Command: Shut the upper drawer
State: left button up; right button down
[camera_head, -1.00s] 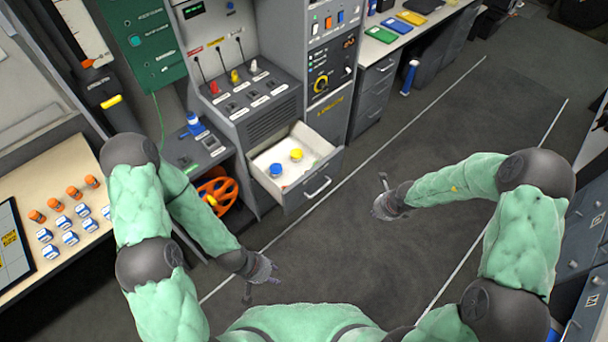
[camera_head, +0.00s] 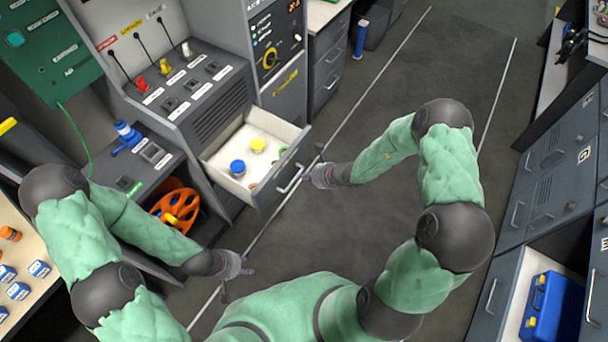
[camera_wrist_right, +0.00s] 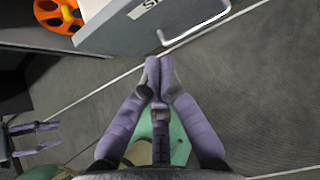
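The upper drawer (camera_head: 291,158) of the grey console stands pulled out, its white inside holding a blue-topped item (camera_head: 238,167) and a yellow-topped item (camera_head: 258,145). Other small items are partly hidden behind its front. My left gripper (camera_head: 236,282) is open and empty, below and left of the drawer.
An orange reel (camera_head: 175,207) sits in an open shelf left of the drawer. A side table (camera_head: 40,305) with small bottles is at lower left. Grey cabinets (camera_head: 545,165) and a blue case (camera_head: 553,308) are at right. The floor (camera_head: 385,70) between is clear.

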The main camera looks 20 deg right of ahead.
aim_at(279, 172)
jog(key=w+a+f+b, duration=0.1)
jog(key=w, duration=0.1)
jog(key=w+a+f+b, duration=0.1)
jog(key=w+a+f, duration=0.3)
jog(key=w, duration=0.1)
jog(key=shift+a+b, duration=0.2)
jog(key=shift+b, duration=0.2)
pick_arm(q)
notch_tip(279, 172, down, 3)
jog(key=shift+f, duration=0.15)
pick_arm(e)
jog(key=shift+w+a, duration=0.15)
